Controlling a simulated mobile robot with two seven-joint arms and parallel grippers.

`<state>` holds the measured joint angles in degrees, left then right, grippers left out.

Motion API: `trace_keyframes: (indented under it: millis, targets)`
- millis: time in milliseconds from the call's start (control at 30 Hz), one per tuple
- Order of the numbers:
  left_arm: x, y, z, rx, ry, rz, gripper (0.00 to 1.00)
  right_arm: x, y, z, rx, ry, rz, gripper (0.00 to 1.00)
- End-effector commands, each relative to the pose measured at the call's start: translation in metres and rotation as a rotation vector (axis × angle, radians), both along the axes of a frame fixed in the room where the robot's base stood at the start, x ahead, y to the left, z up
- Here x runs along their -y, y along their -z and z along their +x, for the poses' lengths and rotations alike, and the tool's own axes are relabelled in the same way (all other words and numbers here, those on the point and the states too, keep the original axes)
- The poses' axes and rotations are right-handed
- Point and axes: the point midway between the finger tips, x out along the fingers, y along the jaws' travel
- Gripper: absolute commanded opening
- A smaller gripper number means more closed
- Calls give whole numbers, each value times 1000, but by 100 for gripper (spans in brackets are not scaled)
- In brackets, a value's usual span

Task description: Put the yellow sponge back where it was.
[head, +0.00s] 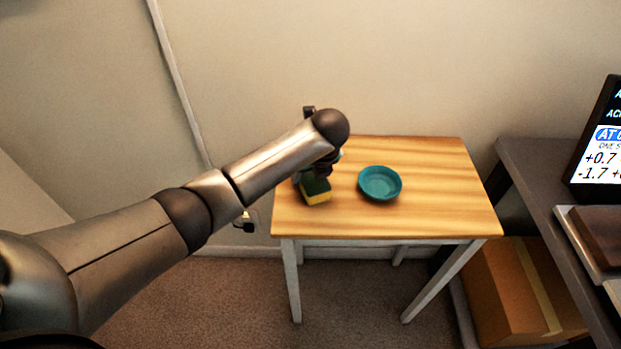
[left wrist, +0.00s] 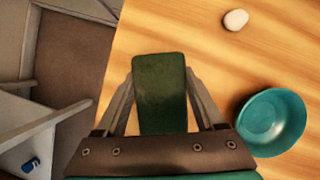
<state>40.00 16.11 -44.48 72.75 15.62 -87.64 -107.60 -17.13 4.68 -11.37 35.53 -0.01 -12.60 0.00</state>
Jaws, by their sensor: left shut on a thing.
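The yellow sponge (head: 316,191) has a dark green top and a yellow side in the head view. It is at the left side of the wooden table (head: 440,185). In the left wrist view the sponge (left wrist: 159,88) shows its green face between the fingers. My left gripper (head: 309,179) is shut on it, and the arm partly hides the fingers in the head view. The fingers also show in the left wrist view (left wrist: 160,98). I cannot tell whether the sponge touches the table. My right gripper is not in view.
A teal bowl (head: 380,183) stands on the table right of the sponge. A white, egg-like object (left wrist: 236,19) lies on the tabletop. A dark desk (head: 545,170) with a screen (head: 598,150) is at the right, with a cardboard box (head: 520,290) below. The table's right part is clear.

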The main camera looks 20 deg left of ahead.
Motion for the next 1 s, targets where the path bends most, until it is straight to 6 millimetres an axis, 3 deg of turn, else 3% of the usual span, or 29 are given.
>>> trace_keyframes:
  millis: [67, 433, 467, 500, 700, 1000]
  targets:
    - [0, 10, 0, -1, 1, 0, 26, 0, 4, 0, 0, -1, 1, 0]
    - [0, 12, 0, 0, 0, 0, 26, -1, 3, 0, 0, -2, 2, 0]
    - [0, 11, 0, 1, 0, 0, 74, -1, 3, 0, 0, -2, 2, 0]
    - [0, 11, 0, 1, 0, -1, 79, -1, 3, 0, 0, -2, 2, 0]
    - [0, 11, 0, 1, 0, -1, 100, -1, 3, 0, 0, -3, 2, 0]
    - [0, 8, 0, 2, 1, -1, 100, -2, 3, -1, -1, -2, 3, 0]
